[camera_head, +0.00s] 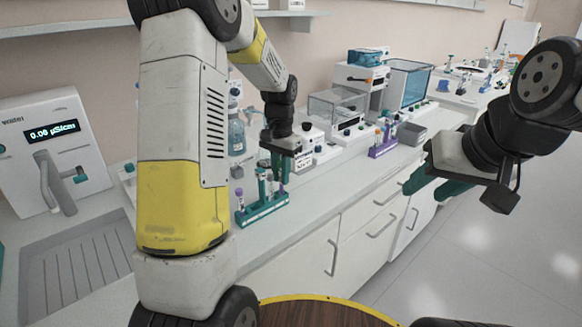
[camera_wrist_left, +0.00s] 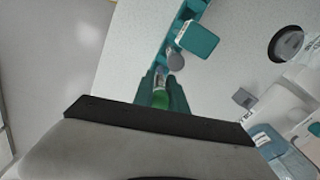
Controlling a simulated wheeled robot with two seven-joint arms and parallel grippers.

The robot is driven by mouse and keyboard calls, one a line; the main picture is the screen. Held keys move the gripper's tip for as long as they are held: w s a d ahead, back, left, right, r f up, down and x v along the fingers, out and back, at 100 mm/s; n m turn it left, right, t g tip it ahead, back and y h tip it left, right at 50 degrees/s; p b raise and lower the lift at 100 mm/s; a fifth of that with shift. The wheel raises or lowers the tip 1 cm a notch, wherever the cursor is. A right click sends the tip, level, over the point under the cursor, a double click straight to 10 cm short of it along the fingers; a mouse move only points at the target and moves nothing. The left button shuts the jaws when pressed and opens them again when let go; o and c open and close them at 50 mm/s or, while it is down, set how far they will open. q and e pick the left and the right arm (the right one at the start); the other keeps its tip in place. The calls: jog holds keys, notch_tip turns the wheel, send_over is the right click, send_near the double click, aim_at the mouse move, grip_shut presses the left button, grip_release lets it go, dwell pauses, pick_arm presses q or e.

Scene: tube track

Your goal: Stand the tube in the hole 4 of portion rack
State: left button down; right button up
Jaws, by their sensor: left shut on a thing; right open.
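My left gripper (camera_head: 277,166) is over a teal rack (camera_head: 262,211) on the bench, with its fingers pointing down. In the left wrist view the left gripper (camera_wrist_left: 161,88) is shut on a tube (camera_wrist_left: 160,98) with green content. The teal rack (camera_wrist_left: 172,45) lies just beyond the fingertips there, with a grey round cap (camera_wrist_left: 175,62) and a teal block (camera_wrist_left: 197,40) beside it. Several tubes stand in the rack in the head view. The hole numbers cannot be read, and the held tube's lower end is hidden. My right gripper (camera_head: 436,184) is open and empty, right of the bench.
A purple rack (camera_head: 383,149) with tubes stands farther along the bench, near a grey bin (camera_head: 411,133). A meter (camera_head: 50,150) and a sink (camera_head: 82,266) are at the left. A wash bottle (camera_head: 237,136) and lab devices stand behind. The floor at right is clear.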

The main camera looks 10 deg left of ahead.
pick_arm(q)
jog(key=shift+f, duration=0.1)
jog(key=shift+f, duration=0.4)
jog(key=shift+f, duration=0.15)
jog(key=c, duration=1.3)
grip_release()
jog(key=shift+o, duration=0.2)
